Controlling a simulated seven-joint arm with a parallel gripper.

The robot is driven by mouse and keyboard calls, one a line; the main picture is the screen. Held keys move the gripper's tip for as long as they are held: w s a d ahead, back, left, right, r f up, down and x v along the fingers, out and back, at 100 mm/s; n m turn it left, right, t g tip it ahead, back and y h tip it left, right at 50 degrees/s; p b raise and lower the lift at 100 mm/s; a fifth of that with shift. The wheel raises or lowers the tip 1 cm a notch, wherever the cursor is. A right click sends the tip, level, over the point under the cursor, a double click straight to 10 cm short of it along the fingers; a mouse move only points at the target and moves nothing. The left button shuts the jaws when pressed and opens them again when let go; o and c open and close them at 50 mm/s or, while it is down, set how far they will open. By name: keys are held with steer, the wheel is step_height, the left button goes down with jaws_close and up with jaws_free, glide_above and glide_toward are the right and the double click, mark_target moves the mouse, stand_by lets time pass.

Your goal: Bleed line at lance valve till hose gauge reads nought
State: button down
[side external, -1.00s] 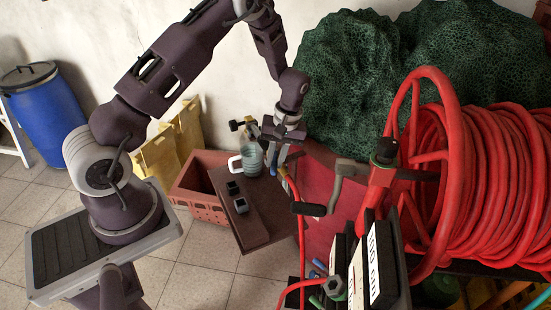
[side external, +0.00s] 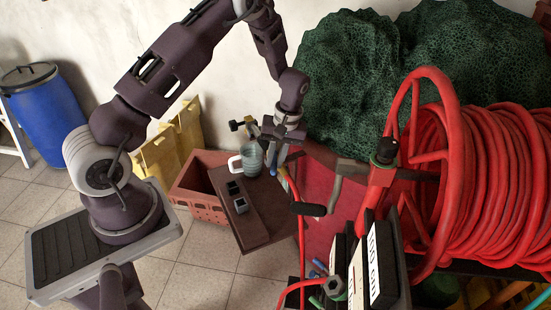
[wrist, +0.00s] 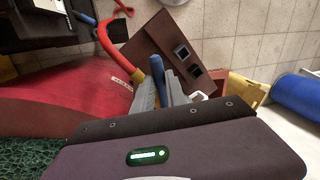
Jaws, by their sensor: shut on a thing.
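My gripper (side external: 277,158) is at mid-picture in the side view, above the brown bench, beside a clear jug. It is shut on a slim blue lever-like part (wrist: 157,72), which stands between the fingers in the wrist view. I take this as the lance valve's handle; the valve body is mostly hidden by the gripper. A red hose (side external: 299,215) drops from a yellowish fitting (side external: 283,172) just below the fingers.
A red crate (side external: 197,204) is to the left. The red hose reel (side external: 416,84), its crank (side external: 334,190) and green netting (side external: 345,85) crowd the right.

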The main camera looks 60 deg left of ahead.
stand_by(0.4)
steer(key=s+a+m+t+y, duration=0.1)
steer(key=a+m, duration=0.5)
steer(key=m, duration=0.6)
steer(key=shift+s+m+t, duration=0.3)
steer(key=shift+s+t, duration=0.3)
steer(key=shift+s, duration=0.35)
steer(key=c, duration=1.3)
jaws_free()
steer(key=shift+c, duration=0.2)
step_height(320, 180, up, 7)
steer(key=d, duration=0.1)
steer(key=shift+s+d, duration=0.15)
